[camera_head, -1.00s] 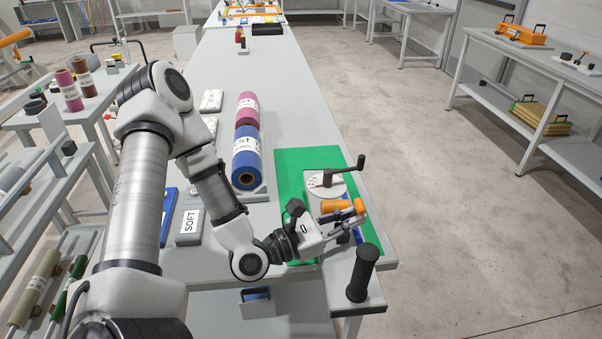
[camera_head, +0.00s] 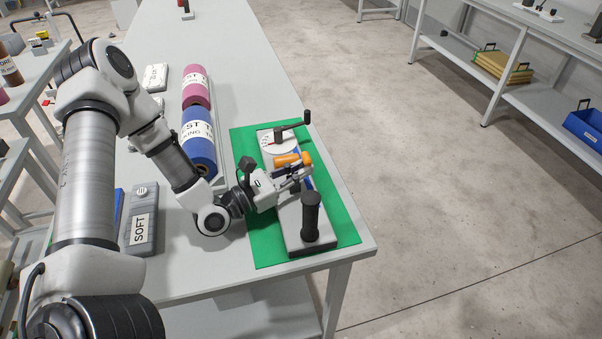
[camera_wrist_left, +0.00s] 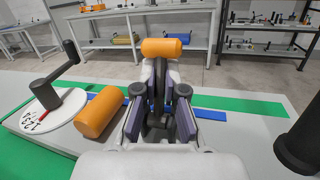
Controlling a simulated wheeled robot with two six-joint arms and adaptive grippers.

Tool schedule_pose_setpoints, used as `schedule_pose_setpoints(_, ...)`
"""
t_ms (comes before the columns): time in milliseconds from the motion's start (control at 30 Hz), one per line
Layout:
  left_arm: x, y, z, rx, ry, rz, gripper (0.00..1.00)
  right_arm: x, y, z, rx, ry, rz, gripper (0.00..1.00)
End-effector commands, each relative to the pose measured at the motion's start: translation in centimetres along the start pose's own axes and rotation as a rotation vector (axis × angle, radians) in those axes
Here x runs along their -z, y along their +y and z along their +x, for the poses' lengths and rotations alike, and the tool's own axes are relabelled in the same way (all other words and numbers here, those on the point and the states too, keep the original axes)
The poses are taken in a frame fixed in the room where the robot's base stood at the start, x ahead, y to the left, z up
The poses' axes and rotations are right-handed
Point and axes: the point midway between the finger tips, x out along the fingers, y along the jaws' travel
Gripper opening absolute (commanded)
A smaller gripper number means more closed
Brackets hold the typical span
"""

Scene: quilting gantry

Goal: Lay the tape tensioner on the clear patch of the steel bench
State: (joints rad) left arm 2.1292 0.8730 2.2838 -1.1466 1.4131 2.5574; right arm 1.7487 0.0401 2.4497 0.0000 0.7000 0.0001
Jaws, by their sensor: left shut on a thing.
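The tape tensioner (camera_head: 290,222) is a long grey plate with a white dial and black crank at its far end, orange grips in the middle and an upright black handle at its near end. My left gripper (camera_head: 299,178) is shut on its middle, beside the orange grips; the exact held part is partly hidden by the fingers. In the left wrist view the tensioner (camera_wrist_left: 238,140) spreads under the fingers, dial at left, black handle at right. It lies over the green mat (camera_head: 338,205) on the steel bench (camera_head: 240,270); whether it touches is unclear. My right gripper is out of view.
Blue and pink rolls (camera_head: 198,140) lie left of the mat. A grey block marked SOFT (camera_head: 141,232) sits near the bench's left side. The bench's right edge is close to the mat. Open floor lies to the right, with a shelved table (camera_head: 500,85) beyond.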

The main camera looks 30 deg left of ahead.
Motion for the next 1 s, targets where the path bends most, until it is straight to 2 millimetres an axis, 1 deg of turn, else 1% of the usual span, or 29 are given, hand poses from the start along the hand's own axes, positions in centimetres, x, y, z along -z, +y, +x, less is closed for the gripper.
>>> schedule_pose_setpoints(200, -0.1, -0.1, 0.0, 0.004, 0.0, -0.001, 0.0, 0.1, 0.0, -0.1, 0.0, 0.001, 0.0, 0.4)
schedule_pose_setpoints(233, 0.0, -0.1, 0.0, 0.004, 0.002, -0.001, 0.13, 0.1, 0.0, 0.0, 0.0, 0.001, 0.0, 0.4)
schedule_pose_setpoints(300, -0.1, -0.1, 0.0, 0.004, 0.002, -0.001, 0.34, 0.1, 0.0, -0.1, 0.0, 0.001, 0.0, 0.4)
schedule_pose_setpoints(667, -0.2, -0.1, -0.2, 0.002, 0.002, -0.002, 0.34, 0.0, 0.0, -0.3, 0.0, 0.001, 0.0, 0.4)
schedule_pose_setpoints(767, -0.2, 0.1, -1.1, -0.002, 0.002, -0.004, 0.34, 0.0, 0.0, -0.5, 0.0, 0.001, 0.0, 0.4)
schedule_pose_setpoints(867, -0.4, 0.1, -2.6, -0.004, 0.0, -0.004, 0.34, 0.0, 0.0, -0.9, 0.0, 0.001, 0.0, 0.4)
schedule_pose_setpoints(1000, -0.5, 0.1, -4.9, -0.004, 0.001, -0.005, 0.34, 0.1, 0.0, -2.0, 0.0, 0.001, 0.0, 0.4)
